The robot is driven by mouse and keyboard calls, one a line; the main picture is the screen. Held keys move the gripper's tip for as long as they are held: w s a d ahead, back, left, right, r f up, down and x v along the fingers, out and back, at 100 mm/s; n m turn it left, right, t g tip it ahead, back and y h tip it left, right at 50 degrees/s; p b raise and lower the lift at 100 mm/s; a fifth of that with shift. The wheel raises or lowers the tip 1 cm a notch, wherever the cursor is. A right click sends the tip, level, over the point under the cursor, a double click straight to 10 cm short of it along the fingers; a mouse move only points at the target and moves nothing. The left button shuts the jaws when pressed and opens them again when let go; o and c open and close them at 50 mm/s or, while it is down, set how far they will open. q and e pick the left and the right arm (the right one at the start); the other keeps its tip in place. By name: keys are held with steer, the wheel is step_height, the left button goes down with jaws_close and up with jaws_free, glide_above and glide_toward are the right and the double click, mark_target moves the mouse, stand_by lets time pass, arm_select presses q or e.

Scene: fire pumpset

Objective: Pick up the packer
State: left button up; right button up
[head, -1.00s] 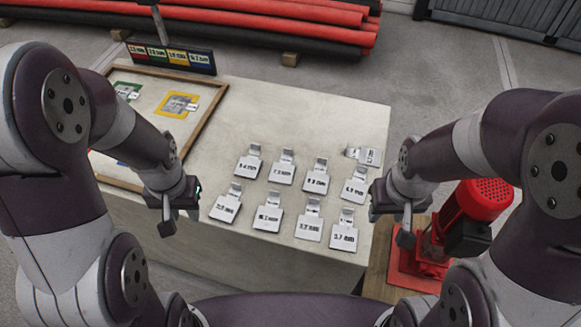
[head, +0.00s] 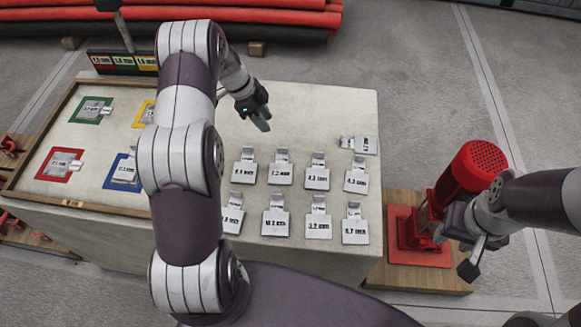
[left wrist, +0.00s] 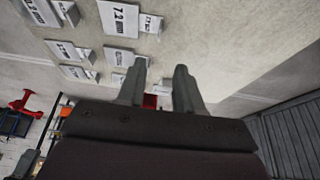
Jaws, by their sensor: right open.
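Several grey metal packers with tabs and printed millimetre labels lie in two rows on the pale table, among them the one marked 7.2 mm (head: 281,173), also in the left wrist view (left wrist: 118,18). Another packer (head: 362,144) lies turned sideways at the upper right of the rows. My left gripper (head: 262,121) is above the table beyond the back row, empty. In the left wrist view its two fingers (left wrist: 159,80) stand apart with nothing between them. My right gripper (head: 474,257) is open and empty, right of the table by the red pump. My left arm hides part of the front row's left end.
A wooden-framed board (head: 52,130) on the table's left has coloured squares with plates on them. A label stand (head: 122,62) is behind it. The red pump (head: 465,180) stands on a wooden base (head: 425,277) right of the table. The table's back right is bare.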

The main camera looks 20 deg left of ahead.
arm_select(q)
glide_above(282, 148)
steer(key=a, duration=0.3)
steer(key=f, duration=0.6)
steer(key=shift+s+d+f, duration=0.1)
steer(key=shift+d+f, duration=0.05)
steer(key=shift+d, duration=0.1)
steer(key=x, duration=0.5)
steer(key=shift+s+a+f+p, duration=0.1)
steer(key=shift+s+p, duration=0.2)
steer(key=shift+p, duration=0.1)
steer(key=shift+w+f, duration=0.15)
steer(key=shift+f, duration=0.25)
jaws_close()
